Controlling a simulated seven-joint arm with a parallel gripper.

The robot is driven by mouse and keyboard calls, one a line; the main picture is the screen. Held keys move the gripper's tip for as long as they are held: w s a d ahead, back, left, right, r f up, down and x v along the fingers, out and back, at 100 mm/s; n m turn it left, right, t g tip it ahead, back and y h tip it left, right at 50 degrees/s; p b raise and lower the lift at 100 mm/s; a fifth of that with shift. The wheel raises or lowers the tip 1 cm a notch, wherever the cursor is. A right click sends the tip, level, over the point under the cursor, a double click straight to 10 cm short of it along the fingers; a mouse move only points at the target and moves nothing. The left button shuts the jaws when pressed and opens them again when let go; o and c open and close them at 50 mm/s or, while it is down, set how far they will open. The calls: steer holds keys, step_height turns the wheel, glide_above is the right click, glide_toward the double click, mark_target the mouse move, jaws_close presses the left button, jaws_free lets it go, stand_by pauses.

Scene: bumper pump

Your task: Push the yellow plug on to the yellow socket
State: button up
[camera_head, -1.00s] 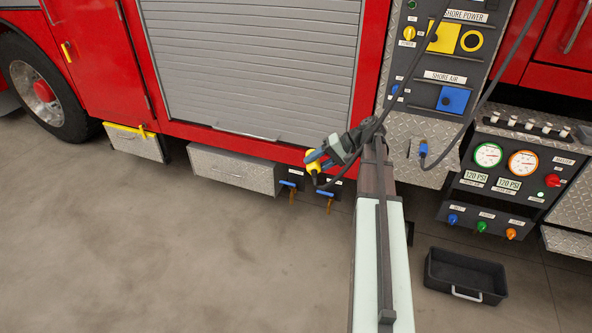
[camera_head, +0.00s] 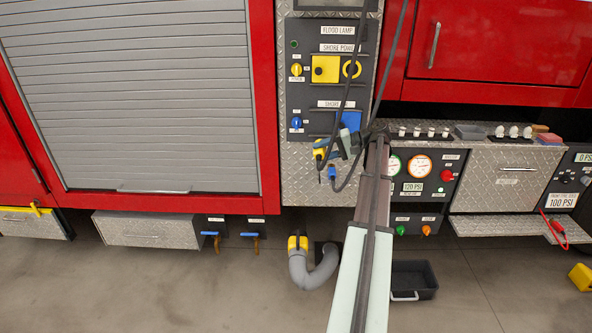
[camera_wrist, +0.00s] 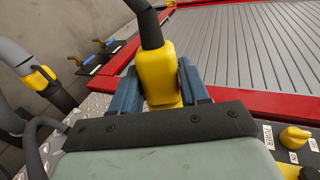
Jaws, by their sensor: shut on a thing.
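My gripper (camera_head: 334,148) is shut on the yellow plug (camera_head: 319,152), in front of the lower part of the shore power panel. In the wrist view the yellow plug (camera_wrist: 156,70) sits between my two blue fingers, with a black cable leaving its end. The yellow socket, on the panel labelled shore power, shows as a yellow square (camera_head: 319,69) beside a yellow ring (camera_head: 351,62). A dark cable crosses the ring. The plug is below the socket and apart from it. The plug's mating face is hidden.
A blue shore air fitting (camera_head: 351,122) lies between the yellow socket and my gripper. A yellow knob (camera_head: 296,69) is left of the socket. A grey hose (camera_head: 313,277) and a black tray (camera_head: 424,276) are below. Cables hang in front of the panel.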

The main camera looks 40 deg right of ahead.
steer(key=s+d+r+t, duration=0.1)
steer(key=s+d+r, duration=0.1)
steer(key=d+r, duration=0.6)
steer(key=d+r+n+t+y, duration=0.1)
steer(key=d+r+y, duration=0.1)
steer(key=d+r, duration=0.35)
steer(key=d+r+y, duration=0.2)
steer(key=d+r, duration=0.1)
steer(key=r, duration=0.6)
steer(key=w+d, duration=0.4)
steer(key=w, duration=0.1)
steer(key=shift+w+d, duration=0.45)
steer(key=shift+d, duration=0.2)
stand_by(1.5)
steer(key=o, duration=1.1)
steer(key=shift+c, duration=0.2)
steer(key=shift+s+a, duration=0.1)
steer(key=shift+a, duration=0.05)
